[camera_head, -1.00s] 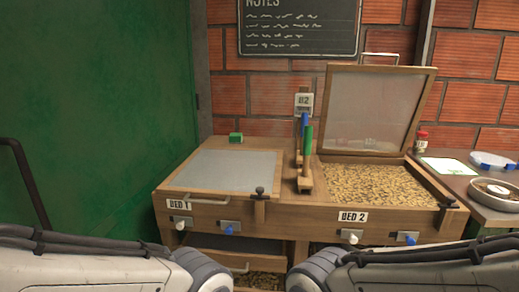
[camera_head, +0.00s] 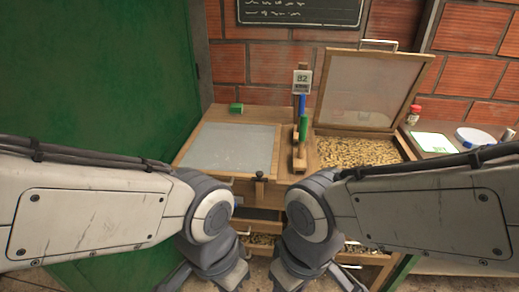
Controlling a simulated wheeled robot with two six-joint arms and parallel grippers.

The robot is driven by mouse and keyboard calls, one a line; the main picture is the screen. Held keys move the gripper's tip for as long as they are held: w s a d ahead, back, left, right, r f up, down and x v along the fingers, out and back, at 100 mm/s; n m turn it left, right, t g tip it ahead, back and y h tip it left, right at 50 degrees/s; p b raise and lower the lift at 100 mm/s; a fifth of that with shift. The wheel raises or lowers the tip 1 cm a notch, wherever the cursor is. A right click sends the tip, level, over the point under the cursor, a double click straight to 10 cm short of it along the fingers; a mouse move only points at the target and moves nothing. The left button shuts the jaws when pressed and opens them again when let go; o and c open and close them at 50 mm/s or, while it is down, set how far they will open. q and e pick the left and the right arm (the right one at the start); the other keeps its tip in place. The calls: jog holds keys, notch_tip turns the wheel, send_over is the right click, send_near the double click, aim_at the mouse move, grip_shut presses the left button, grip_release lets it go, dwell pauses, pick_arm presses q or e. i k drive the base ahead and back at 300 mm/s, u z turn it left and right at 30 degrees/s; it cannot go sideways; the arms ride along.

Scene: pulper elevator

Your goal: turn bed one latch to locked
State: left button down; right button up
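Bed one is the left bed of the wooden bench, and its grey mesh lid (camera_head: 228,148) lies shut. A small latch with a dark round knob (camera_head: 259,175) stands at the right of the lid's front edge. Its lower part and the way it is turned are hard to make out. The BED 1 label and the bed's front-left corner are hidden behind my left arm. Both of my arms come in low from the sides and bend down in front of the bench.
Bed two's lid (camera_head: 367,90) stands open over chips or grain (camera_head: 355,151). Blue and green upright handles (camera_head: 303,125) stand between the beds. A green block (camera_head: 236,108) sits at the back left. A side table (camera_head: 431,143) with a jar and dishes is at right.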

aim_at(260, 174)
jog(key=z, duration=2.2)
jog(key=i, duration=0.6)
jog(key=u, duration=2.55)
